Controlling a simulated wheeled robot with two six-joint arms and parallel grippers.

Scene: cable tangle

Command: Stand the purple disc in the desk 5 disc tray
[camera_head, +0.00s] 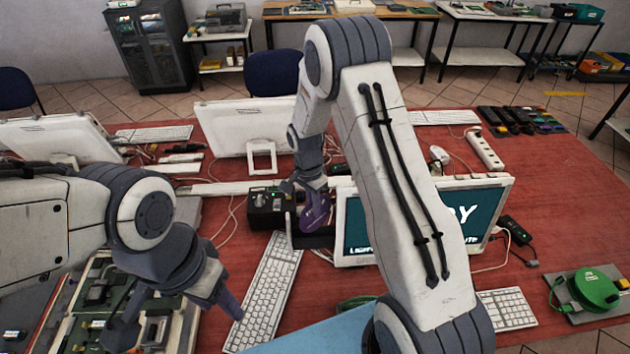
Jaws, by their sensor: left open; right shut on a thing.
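The purple disc (317,213) is near the centre of the head view, seen tilted, with its upper part hidden by my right gripper. My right gripper (309,194) points down and is shut on the disc, beside a black box with a green light (267,208). A dark holder (306,239) shows just below the disc; I cannot tell whether it is the desk 5 disc tray, or whether the disc touches it. My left gripper (178,322) is open and empty at the lower left, its fingers spread between a board of parts and a keyboard.
A monitor with a teal screen (478,220) stands right of the disc, partly behind my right arm. A white keyboard (268,290) lies in front. Cables, a power strip (485,149) and a green reel (596,289) lie on the red table (560,195). Its right part has free room.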

